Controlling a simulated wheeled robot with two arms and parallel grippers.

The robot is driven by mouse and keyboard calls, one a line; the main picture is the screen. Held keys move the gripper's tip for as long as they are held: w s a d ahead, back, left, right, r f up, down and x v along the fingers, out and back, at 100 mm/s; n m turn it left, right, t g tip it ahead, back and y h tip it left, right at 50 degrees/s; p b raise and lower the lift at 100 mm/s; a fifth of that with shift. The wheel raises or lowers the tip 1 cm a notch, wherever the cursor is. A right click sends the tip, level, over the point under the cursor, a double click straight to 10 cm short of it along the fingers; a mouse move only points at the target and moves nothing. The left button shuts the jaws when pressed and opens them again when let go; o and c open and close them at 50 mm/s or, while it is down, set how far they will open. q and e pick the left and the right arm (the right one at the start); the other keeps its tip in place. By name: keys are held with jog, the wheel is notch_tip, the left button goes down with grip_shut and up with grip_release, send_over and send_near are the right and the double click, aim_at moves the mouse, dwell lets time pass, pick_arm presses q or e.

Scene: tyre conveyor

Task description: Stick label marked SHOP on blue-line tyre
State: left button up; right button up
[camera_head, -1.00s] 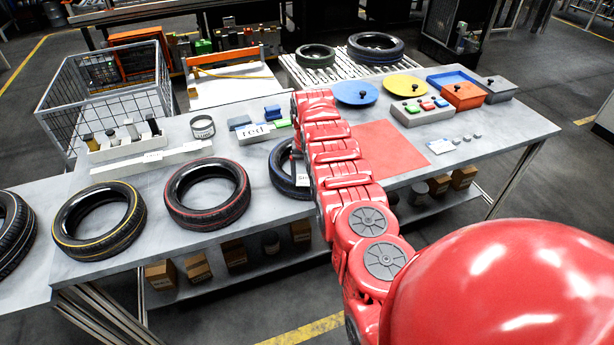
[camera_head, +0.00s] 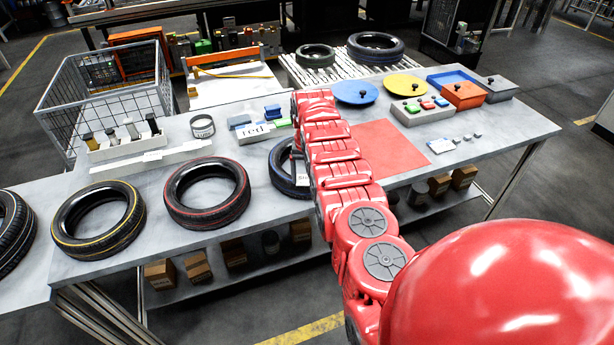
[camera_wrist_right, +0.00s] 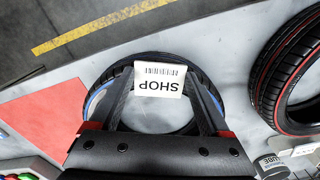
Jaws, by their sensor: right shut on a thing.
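The blue-line tyre (camera_head: 284,172) lies flat on the grey table, partly hidden behind my right arm. In the right wrist view the same tyre (camera_wrist_right: 97,102) lies below my right gripper (camera_wrist_right: 158,76). In the head view the label (camera_head: 302,177) shows at the tyre's right side, beside my arm. My left gripper is not in view.
A red-line tyre (camera_head: 206,194) and a yellow-line tyre (camera_head: 98,221) lie to the left. A red mat (camera_head: 388,147) lies right of my arm. Behind it are a button box (camera_head: 422,112), coloured lids and bins. A wire basket (camera_head: 105,95) stands behind the table.

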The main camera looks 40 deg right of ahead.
aim_at(307, 182)
jog(key=shift+f, duration=0.1)
jog(key=o, duration=1)
jog(key=shift+o, duration=0.6)
jog(key=shift+s, duration=0.1)
jog(key=shift+d+r+p, duration=0.1)
jog(key=shift+r+p, duration=2.05)
jog(key=shift+r, duration=0.4)
jog(key=shift+r+p, duration=0.45)
jog(key=shift+r, duration=0.55)
